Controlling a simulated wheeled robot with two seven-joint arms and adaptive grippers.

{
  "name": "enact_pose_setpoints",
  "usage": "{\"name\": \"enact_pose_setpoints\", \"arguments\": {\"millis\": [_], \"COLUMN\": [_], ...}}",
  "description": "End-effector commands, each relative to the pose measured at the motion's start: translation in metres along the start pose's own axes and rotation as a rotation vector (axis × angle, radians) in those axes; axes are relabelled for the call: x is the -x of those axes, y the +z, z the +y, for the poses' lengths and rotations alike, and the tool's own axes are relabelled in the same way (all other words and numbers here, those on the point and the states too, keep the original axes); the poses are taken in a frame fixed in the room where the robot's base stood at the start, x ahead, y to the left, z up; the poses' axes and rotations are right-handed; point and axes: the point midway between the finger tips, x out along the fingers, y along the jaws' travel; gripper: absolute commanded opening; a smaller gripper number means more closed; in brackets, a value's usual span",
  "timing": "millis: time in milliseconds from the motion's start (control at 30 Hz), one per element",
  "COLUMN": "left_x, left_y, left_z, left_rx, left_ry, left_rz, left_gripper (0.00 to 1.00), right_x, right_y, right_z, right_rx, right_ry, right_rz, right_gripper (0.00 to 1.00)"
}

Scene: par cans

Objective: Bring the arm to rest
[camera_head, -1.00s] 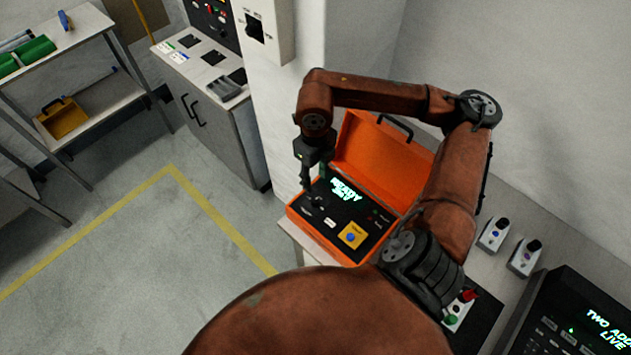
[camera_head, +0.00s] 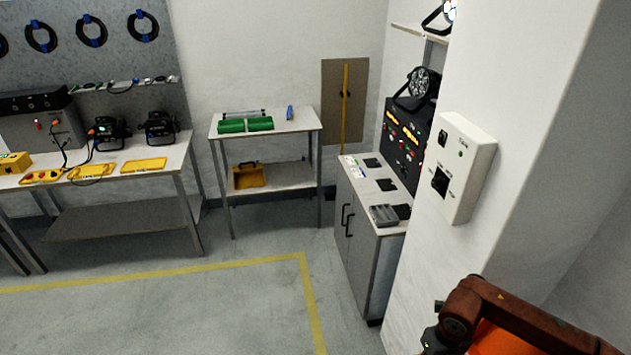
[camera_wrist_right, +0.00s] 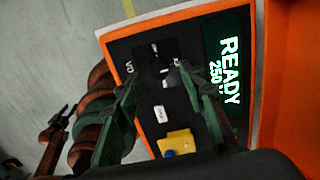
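My right gripper (camera_wrist_right: 162,78) is open in the wrist view, its two dark green fingers apart over the black panel of an orange case (camera_wrist_right: 150,20). A dark knob or switch shows between the fingertips; whether they touch it I cannot tell. The panel has a lit display (camera_wrist_right: 228,70) reading READY 250 and a yellow plate (camera_wrist_right: 176,143) with a blue button. In the head view my right arm (camera_head: 500,312) is at the lower right, over a sliver of the case. At the wrist view's left edge are brown arm parts of mine; the left gripper's state is unclear there.
A grey cabinet (camera_head: 365,235) with a control panel stands beside a white pillar bearing a switch box (camera_head: 462,165). A shelf table (camera_head: 300,122) and a workbench (camera_head: 170,150) stand by the back wall. The floor inside the yellow line (camera_head: 200,267) is clear.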

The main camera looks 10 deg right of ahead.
Motion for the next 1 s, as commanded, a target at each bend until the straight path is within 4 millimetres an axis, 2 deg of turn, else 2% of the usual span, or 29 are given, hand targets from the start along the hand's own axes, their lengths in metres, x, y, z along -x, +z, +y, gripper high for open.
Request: {"name": "enact_pose_setpoints", "arguments": {"millis": [100, 267, 667, 833, 1000], "left_x": [0.0, 0.0, 0.001, 0.0, 0.0], "left_y": [0.0, 0.0, 0.0, 0.0, 0.0], "left_z": [0.0, 0.0, 0.0, 0.0, 0.0], "left_rx": [0.0, 0.0, 0.0, 0.001, 0.001], "left_ry": [0.0, 0.0, 0.0, 0.0, 0.0], "left_rz": [0.0, 0.0, 0.001, 0.0, 0.0], "left_gripper": [0.4, 0.4, 0.4, 0.4, 0.4], "right_x": [-0.016, -0.028, -0.027, -0.019, 0.007], "right_y": [-0.001, 0.0, 0.0, 0.001, 0.001], "right_z": [0.0, 0.001, 0.0, -0.001, 0.0], "right_rx": [0.0, 0.001, 0.025, -0.001, 0.001], "right_ry": [0.001, 0.001, 0.0, -0.002, -0.002], "right_rz": [0.003, 0.0, 0.0, -0.002, -0.004], "right_gripper": [0.37, 0.37, 0.37, 0.37, 0.37]}}
